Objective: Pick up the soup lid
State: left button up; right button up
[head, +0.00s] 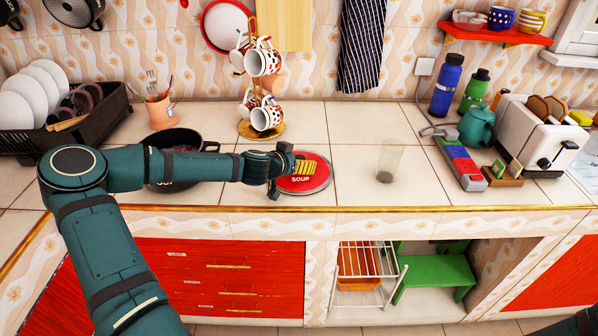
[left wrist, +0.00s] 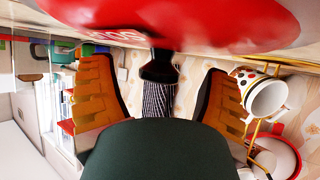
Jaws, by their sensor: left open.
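The soup lid (head: 318,182) is a round red lid with a pale rim and the word SOUP, lying on the tiled counter. In the left wrist view the lid (left wrist: 215,22) fills the top, with a dark knob (left wrist: 160,68) standing out from it. My left gripper (head: 306,167) is over the lid and hides part of it, including the knob, in the head view. In the left wrist view its two orange-padded fingers (left wrist: 160,95) are spread, one on each side of the knob. I see no finger contact with the knob. My right gripper is out of view.
A black pan (head: 178,136) sits behind my left forearm. A mug tree (head: 262,129) stands behind the gripper. A clear glass (head: 391,157) stands right of the lid. A toaster (head: 538,135) and bottles are farther right. The counter (head: 345,185) around the glass is mostly clear.

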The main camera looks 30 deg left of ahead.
pick_arm(q)
jog(key=shift+w+f, duration=0.3)
jog(key=shift+w, duration=0.3)
grip_shut()
jog(key=shift+r, duration=0.1)
